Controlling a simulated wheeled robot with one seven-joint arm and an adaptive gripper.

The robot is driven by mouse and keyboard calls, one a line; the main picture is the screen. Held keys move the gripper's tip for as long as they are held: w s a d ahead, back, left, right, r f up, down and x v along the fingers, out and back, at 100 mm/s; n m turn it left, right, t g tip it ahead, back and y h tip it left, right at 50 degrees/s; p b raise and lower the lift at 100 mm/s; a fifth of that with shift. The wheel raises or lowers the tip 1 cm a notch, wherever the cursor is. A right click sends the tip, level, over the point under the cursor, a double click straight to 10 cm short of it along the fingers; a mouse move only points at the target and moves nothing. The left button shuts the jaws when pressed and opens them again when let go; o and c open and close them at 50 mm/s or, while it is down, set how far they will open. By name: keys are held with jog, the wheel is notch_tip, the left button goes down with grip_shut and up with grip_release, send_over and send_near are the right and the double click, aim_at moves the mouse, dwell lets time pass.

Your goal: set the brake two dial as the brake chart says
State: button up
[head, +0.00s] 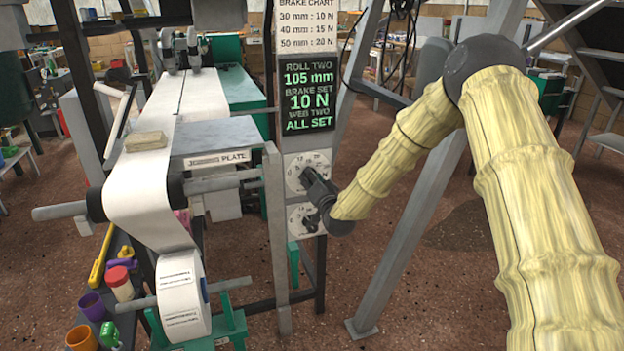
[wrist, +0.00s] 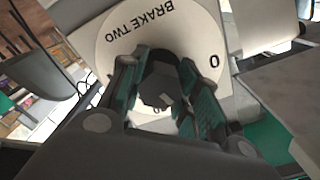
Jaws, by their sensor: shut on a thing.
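The brake two dial (wrist: 118,40) is a pale round plate lettered BRAKE TWO, upside down in the wrist view. It is the upper of two dials on the post in the head view (head: 293,178). My gripper (wrist: 163,98) is shut on its dark knob (wrist: 160,85), a finger on each side; it also shows in the head view (head: 312,182). Most of the scale is hidden, so I cannot read the pointer. The brake chart (head: 308,28) reads 30 mm 10 N, 40 mm 15 N, 50 mm 20 N. The screen (head: 307,95) reads roll two 105 mm, brake set 10 N, web two all set.
A second dial (head: 296,218) with a black knob sits just below. Left of the post are a grey plate (head: 225,137), a white paper web (head: 150,195) and a paper roll (head: 182,297). A slanted grey beam (head: 400,215) stands behind my arm.

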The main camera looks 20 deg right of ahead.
jog(key=shift+f+n, duration=0.15)
jog(key=shift+n, duration=0.45)
jog(key=o, duration=1)
jog(key=shift+s, duration=0.1)
jog(key=s, duration=1.2)
jog(key=shift+d, duration=0.2)
